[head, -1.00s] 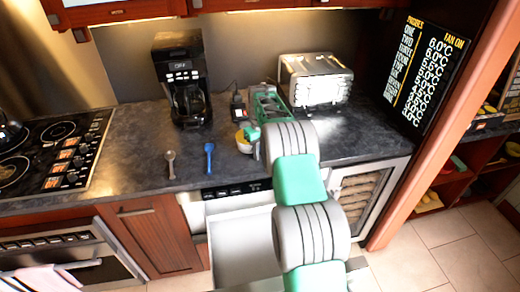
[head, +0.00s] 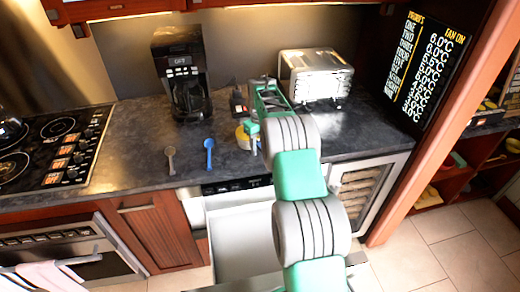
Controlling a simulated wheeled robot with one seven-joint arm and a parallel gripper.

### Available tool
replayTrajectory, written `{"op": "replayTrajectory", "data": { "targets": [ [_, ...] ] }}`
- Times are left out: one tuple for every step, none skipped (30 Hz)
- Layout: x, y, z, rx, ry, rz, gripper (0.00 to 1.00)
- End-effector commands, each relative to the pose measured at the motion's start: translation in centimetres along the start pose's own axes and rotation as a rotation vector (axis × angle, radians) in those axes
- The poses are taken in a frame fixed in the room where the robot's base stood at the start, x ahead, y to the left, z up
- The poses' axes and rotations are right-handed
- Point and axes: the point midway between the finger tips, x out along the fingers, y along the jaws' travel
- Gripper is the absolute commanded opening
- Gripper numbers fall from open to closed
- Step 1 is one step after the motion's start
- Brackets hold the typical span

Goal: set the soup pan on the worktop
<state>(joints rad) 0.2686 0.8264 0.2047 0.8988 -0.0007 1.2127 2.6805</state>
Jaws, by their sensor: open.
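A small yellowish round vessel, seemingly the soup pan (head: 242,139), sits on the dark grey worktop (head: 130,150) near its front edge. My green gripper (head: 254,137) is right at its right side, pointing down, and is open. The gripper and my arm hide part of the pan. I cannot tell whether a finger touches it. The microwave drawer (head: 238,238) below the worktop is pulled out, and its visible white inside is empty; my arm covers its right side.
A grey spoon (head: 170,159) and a blue spoon (head: 209,152) lie left of the pan. A coffee maker (head: 180,75) and a silver toaster (head: 315,76) stand at the back. The cooktop (head: 55,145) is at left. The worktop between cooktop and spoons is clear.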

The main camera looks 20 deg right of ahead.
Motion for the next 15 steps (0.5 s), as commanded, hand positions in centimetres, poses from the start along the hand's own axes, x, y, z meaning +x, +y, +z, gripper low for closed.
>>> {"op": "replayTrajectory", "data": {
  "targets": [
    [-0.7, -0.1, 0.1, 0.0, -0.006, -0.003, 0.42],
    [-1.3, -0.1, 0.1, 0.0, -0.006, -0.003, 0.42],
    [-2.3, -0.1, 0.1, 0.0, -0.007, -0.003, 0.42],
    [-3.1, -0.1, 0.2, 0.0, -0.008, -0.004, 0.42],
    [-3.9, -0.1, 0.1, 0.0, -0.007, -0.003, 0.42],
    [-5.0, -0.1, 0.1, 0.0, -0.005, -0.003, 0.42],
    [-5.8, -0.1, 0.1, 0.0, -0.006, -0.003, 0.42],
    [-6.6, -0.1, 0.1, 0.0, -0.006, -0.003, 0.42],
    [-7.5, -0.1, 0.1, 0.0, -0.005, -0.002, 0.42],
    [-8.2, 0.0, 0.1, 0.0, -0.004, -0.002, 0.42],
    [-8.8, 0.0, 0.1, 0.0, -0.004, -0.002, 0.42],
    [-9.5, 0.0, 0.1, 0.0, -0.003, -0.001, 0.42],
    [-9.9, 0.0, 0.1, 0.0, -0.003, -0.002, 0.42],
    [-10.2, 0.0, 0.0, 0.0, -0.002, -0.001, 0.42],
    [-10.7, 0.0, 0.0, -0.004, -0.002, -0.001, 0.42]
  ]
}}
